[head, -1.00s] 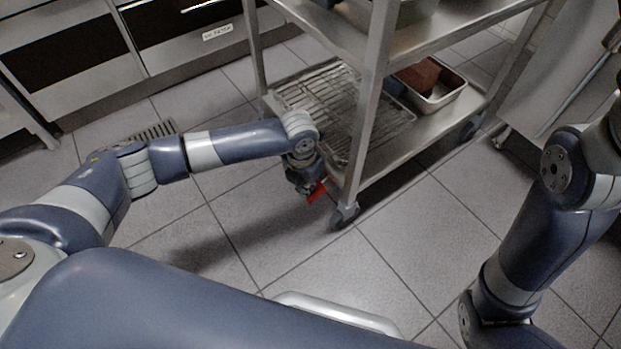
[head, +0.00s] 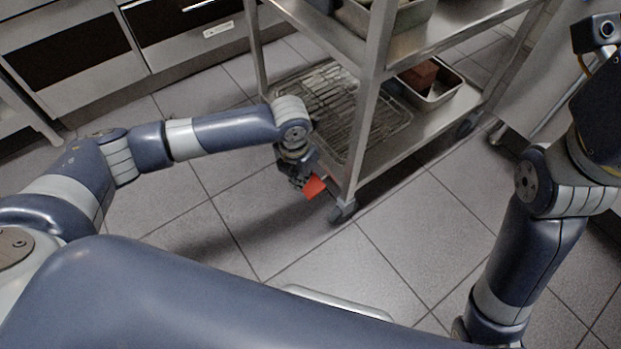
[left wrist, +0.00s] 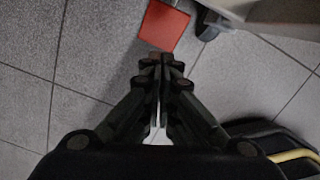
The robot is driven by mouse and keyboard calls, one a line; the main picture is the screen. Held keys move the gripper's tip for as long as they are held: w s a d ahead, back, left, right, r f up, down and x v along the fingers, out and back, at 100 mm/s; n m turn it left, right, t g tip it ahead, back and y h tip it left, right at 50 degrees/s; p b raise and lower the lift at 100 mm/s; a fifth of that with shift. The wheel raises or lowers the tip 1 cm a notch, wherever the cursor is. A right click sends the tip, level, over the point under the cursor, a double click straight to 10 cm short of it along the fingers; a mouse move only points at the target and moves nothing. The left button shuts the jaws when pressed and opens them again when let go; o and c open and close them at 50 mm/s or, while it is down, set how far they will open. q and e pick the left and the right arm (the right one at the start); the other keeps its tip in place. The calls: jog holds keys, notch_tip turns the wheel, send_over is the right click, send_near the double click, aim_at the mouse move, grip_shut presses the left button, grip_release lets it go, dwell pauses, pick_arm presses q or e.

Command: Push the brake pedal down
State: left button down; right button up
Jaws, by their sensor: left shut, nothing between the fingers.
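The red brake pedal (head: 314,187) sits by the near caster of the steel trolley, low above the floor. My left gripper (head: 302,182) is just left of the pedal, pointing down, with its fingers closed and empty. In the left wrist view the pedal (left wrist: 164,26) is a flat red plate just beyond the closed fingertips (left wrist: 160,60). A small gap seems to show between tips and plate, but I cannot tell whether they touch. My right arm is at the right edge of the head view; its gripper is out of frame.
The steel trolley (head: 364,110) has a wire rack (head: 340,105) and a metal pan (head: 440,92) holding a reddish-brown block on its lower shelf. Its near caster (head: 342,210) stands beside the pedal. Tiled floor left of and before the trolley is clear.

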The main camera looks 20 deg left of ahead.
pick_arm(q)
notch_tip(320, 180, up, 6)
jog(key=shift+s+r, duration=0.25)
jog(key=shift+s, duration=0.05)
jog(key=shift+a, duration=0.1)
dwell(0.3)
